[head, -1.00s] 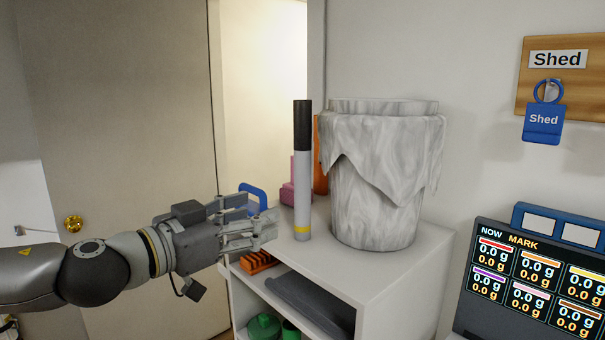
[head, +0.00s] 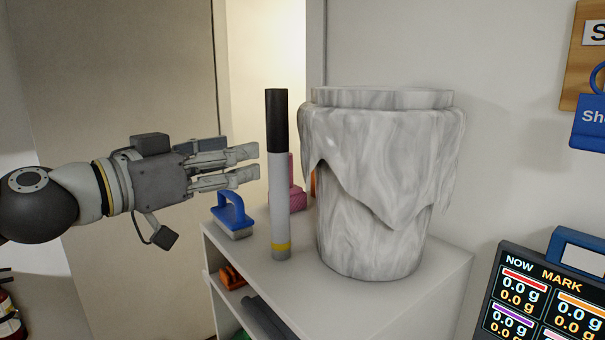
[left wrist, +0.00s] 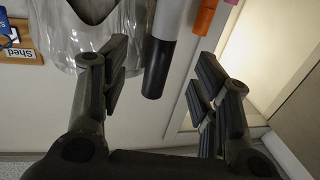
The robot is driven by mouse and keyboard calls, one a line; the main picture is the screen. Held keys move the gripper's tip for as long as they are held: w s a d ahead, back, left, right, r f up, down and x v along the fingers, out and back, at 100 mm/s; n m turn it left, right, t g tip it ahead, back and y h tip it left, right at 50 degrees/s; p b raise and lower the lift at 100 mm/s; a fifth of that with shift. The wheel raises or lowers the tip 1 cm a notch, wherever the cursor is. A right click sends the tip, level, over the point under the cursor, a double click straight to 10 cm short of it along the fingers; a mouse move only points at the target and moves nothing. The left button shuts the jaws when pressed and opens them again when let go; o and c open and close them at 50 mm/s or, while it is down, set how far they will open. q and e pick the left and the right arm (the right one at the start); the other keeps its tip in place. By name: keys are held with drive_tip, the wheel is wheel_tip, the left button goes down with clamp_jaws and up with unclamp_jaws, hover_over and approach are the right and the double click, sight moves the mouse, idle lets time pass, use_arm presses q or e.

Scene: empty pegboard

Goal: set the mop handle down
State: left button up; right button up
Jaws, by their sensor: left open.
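The mop handle (head: 279,190) is a grey tube with a black upper part and a yellow band near its foot. It stands upright on the white shelf top (head: 285,270), left of the marble-patterned bucket. My left gripper (head: 258,164) is open and empty, just left of the handle in the head view, level with its upper half. In the left wrist view, the handle (left wrist: 162,50) appears beyond the open fingers, between them in the picture, with its black end toward me. My right gripper is not in view.
The marble-patterned bucket (head: 375,190) with a draped rim stands close right of the handle. A blue-handled brush (head: 232,212) and a pink block (head: 285,193) sit on the shelf top. A display screen (head: 535,300) is at lower right. Open air lies left of the shelf.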

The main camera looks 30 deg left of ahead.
sight(269, 146)
use_arm(q)
drive_tip(key=w, duration=0.1)
drive_tip(key=w+p, duration=0.1)
drive_tip(key=w, duration=0.2)
drive_tip(key=shift+d+r+p, duration=0.15)
drive_tip(key=shift+d+p, duration=0.2)
drive_tip(key=shift+p, duration=0.05)
drive_tip(key=shift+w, duration=0.35)
drive_tip(key=shift+w+d+p, duration=0.1)
drive_tip(key=shift+w+p, duration=0.2)
drive_tip(key=shift+w+r, duration=0.1)
drive_tip(key=shift+w, duration=0.15)
drive_tip(key=w+p, duration=0.1)
drive_tip(key=w, duration=0.1)
drive_tip(key=shift+w+d+p, duration=0.1)
drive_tip(key=shift+w+p, duration=0.2)
drive_tip(key=shift+p, duration=0.05)
drive_tip(key=shift+w+d+p, duration=0.25)
drive_tip(key=shift+w+p, duration=0.05)
drive_tip(key=shift+w, duration=0.55)
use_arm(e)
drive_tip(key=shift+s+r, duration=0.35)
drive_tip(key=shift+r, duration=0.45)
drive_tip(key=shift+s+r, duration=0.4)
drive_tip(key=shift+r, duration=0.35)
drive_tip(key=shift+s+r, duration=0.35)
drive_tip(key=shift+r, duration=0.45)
